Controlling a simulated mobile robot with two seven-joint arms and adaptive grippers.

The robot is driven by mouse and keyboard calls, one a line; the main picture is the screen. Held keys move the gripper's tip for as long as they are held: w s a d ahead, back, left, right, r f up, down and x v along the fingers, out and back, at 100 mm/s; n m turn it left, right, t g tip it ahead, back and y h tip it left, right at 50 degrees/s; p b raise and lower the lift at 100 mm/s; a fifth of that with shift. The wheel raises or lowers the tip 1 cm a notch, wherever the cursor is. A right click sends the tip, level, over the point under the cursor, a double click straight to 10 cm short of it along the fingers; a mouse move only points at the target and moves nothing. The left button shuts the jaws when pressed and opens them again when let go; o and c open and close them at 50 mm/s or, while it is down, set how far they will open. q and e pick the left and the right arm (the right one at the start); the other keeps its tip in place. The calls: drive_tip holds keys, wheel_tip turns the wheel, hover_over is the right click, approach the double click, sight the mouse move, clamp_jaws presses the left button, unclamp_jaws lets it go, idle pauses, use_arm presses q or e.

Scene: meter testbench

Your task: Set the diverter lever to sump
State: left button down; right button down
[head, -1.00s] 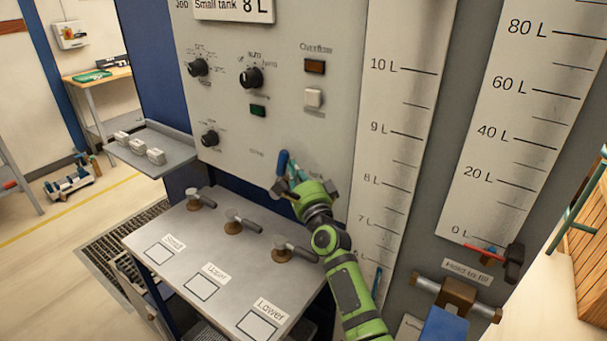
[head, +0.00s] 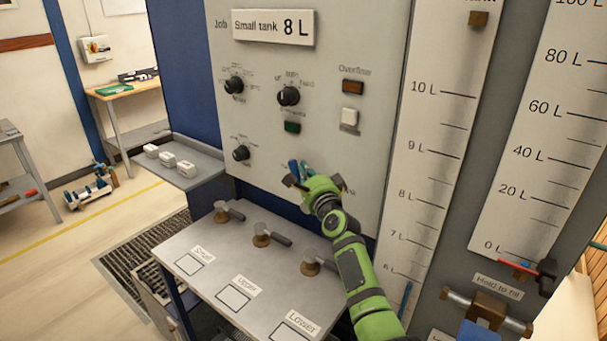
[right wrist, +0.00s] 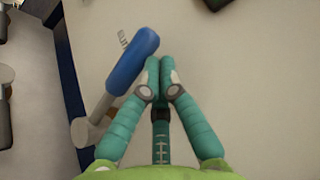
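The diverter lever has a blue handle (head: 293,168) low on the grey panel. In the right wrist view, the blue handle (right wrist: 133,60) sits on a pale metal stem (right wrist: 97,120) and leans up and to the right. A sideways label (right wrist: 123,38) lies beside its tip, partly covered and hard to read. My right gripper (head: 304,172) is at the panel, just right of the handle. In the wrist view its teal fingertips (right wrist: 160,72) are together with nothing seen between them. They are close beside the handle; I cannot tell whether they touch it. My left gripper is out of view.
Below the panel, a bench (head: 215,285) carries three small valves with dark handles, one (head: 312,262) close to my right arm. Knobs (head: 288,96) and a white switch (head: 349,118) are above. A level scale (head: 425,150) stands to the right.

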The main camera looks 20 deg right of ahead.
drive_tip(key=shift+w+a+f, duration=0.1)
drive_tip(key=shift+w+a, duration=0.25)
drive_tip(key=shift+w, duration=0.25)
idle(0.4)
